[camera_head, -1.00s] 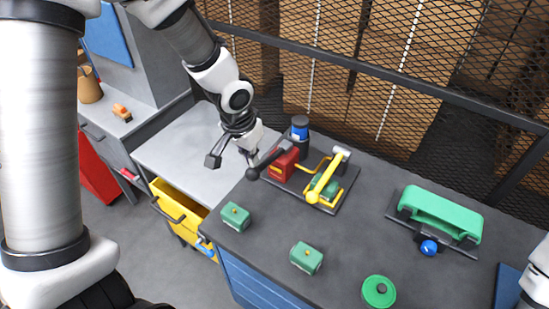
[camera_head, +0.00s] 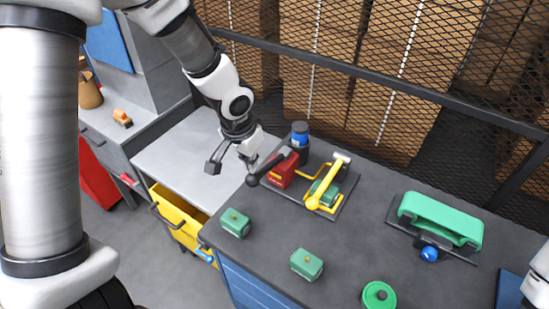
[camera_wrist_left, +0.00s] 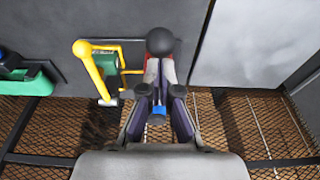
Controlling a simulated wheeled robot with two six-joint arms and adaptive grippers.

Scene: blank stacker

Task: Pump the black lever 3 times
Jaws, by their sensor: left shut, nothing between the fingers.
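The black lever (camera_head: 270,168) slants from the red pump block (camera_head: 284,171) down to a round black knob (camera_head: 252,180), which overhangs the bench's left edge. My left gripper (camera_head: 251,159) is shut and empty, close behind the lever. In the left wrist view, the knob (camera_wrist_left: 161,41) is just beyond the fingertips (camera_wrist_left: 160,92) of my left gripper. The fingers partly hide the lever arm and the red block there. I cannot tell whether the fingers touch the lever. My right gripper is not visible; only part of my right arm shows at the right edge.
A yellow-handled device (camera_head: 322,188) and a blue-banded black cylinder (camera_head: 300,137) stand close to the lever. Green blocks (camera_head: 235,222), a green round lid (camera_head: 379,296) and a green holder (camera_head: 440,218) are on the dark bench (camera_head: 350,235). A mesh fence (camera_head: 400,80) runs behind.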

